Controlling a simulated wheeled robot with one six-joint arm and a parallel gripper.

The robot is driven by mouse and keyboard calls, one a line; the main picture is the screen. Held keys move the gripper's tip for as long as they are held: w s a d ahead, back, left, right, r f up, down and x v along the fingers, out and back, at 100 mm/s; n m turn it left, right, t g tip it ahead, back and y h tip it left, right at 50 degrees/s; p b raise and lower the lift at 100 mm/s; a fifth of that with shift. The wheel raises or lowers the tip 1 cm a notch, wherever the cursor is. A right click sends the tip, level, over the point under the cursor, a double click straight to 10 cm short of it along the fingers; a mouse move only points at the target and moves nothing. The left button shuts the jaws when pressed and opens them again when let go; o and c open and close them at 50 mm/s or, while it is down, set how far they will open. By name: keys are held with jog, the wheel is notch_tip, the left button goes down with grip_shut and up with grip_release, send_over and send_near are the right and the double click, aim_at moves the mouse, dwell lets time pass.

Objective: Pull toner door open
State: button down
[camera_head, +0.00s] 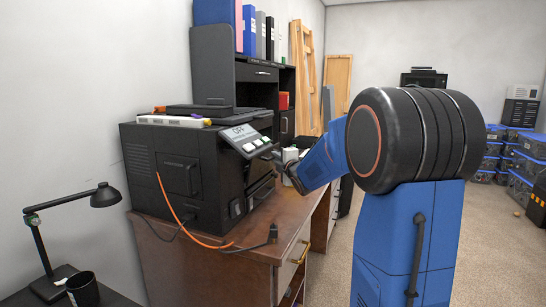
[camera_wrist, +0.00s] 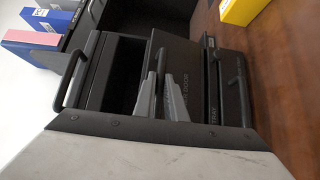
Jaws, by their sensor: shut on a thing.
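The black printer (camera_head: 195,165) stands on the brown desk, with a small screen reading OFF (camera_head: 243,137) at its upper front. My gripper (camera_head: 280,163) is at the printer's front, below the screen. In the wrist view its two grey fingers (camera_wrist: 160,95) lie close together against the black toner door (camera_wrist: 186,75), whose printed label is partly readable. A dark recess (camera_wrist: 122,75) shows beside the door; how far the door stands from the printer is unclear. A panel marked TRAY (camera_wrist: 213,95) is on the other side.
The desk top (camera_head: 280,240) has a dark cable end and an orange cable (camera_head: 180,218). A white cup (camera_head: 290,156) is behind the gripper. A lamp (camera_head: 100,196) and black cup (camera_head: 82,289) are at lower left. Binders (camera_head: 249,35) stand on a shelf behind.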

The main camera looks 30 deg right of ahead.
jog(key=s+d+f+m+t+h, duration=0.1)
jog(key=s+d+f+m+t, duration=0.1)
jog(key=f, duration=0.4)
jog(key=shift+s+d+m+t, duration=0.25)
jog(key=shift+s+m+t, duration=0.15)
jog(key=shift+s+m, duration=0.25)
jog(key=c, duration=1.8)
grip_release()
jog(key=shift+w+a+f, duration=0.1)
jog(key=shift+a+f, duration=0.05)
